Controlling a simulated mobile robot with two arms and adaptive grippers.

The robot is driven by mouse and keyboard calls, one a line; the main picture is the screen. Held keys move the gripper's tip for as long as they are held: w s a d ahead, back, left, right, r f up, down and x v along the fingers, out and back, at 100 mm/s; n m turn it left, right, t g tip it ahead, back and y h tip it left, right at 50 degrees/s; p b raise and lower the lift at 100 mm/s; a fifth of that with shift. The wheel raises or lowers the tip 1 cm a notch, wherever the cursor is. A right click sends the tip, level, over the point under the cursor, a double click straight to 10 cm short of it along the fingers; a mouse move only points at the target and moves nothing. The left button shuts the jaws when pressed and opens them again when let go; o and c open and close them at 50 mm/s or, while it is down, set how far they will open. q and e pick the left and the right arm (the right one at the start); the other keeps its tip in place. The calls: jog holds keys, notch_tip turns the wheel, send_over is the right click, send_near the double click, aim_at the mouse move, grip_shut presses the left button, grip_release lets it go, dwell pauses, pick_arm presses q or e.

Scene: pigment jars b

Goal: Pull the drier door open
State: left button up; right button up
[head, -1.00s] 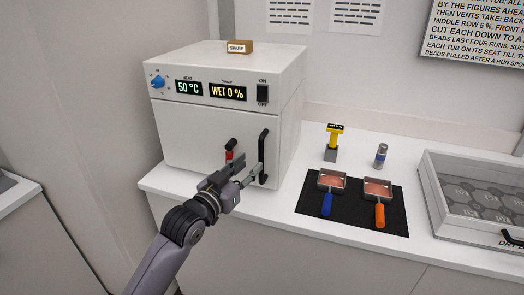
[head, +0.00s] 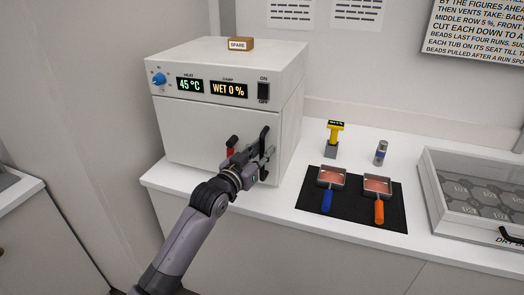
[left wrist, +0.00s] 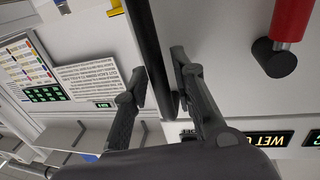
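The white drier (head: 200,120) stands on the counter, its front door (head: 190,135) shut flush. Its display reads 45 °C and WET 0 %. A black upright handle (head: 264,137) is at the door's right side. My left gripper (head: 264,160) is at the handle, partly covering its lower half. In the left wrist view, the handle bar (left wrist: 148,40) passes between the two spread fingers of my left gripper (left wrist: 160,72); a gap shows on the left finger's side. A red part with a black end (head: 231,146) is left of the handle, also in the wrist view (left wrist: 290,22). My right gripper is out of view.
A SPARE block (head: 240,44) sits on the drier. To the right are a black mat (head: 350,219) with blue- and orange-handled pans, a yellow-topped item (head: 335,138), a small cylinder (head: 381,153) and a clear-lidded case (head: 436,205). Some bare counter lies before the drier.

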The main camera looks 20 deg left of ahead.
pick_arm(q)
grip_shut()
jog(key=shift+s, duration=0.1)
dwell(0.6)
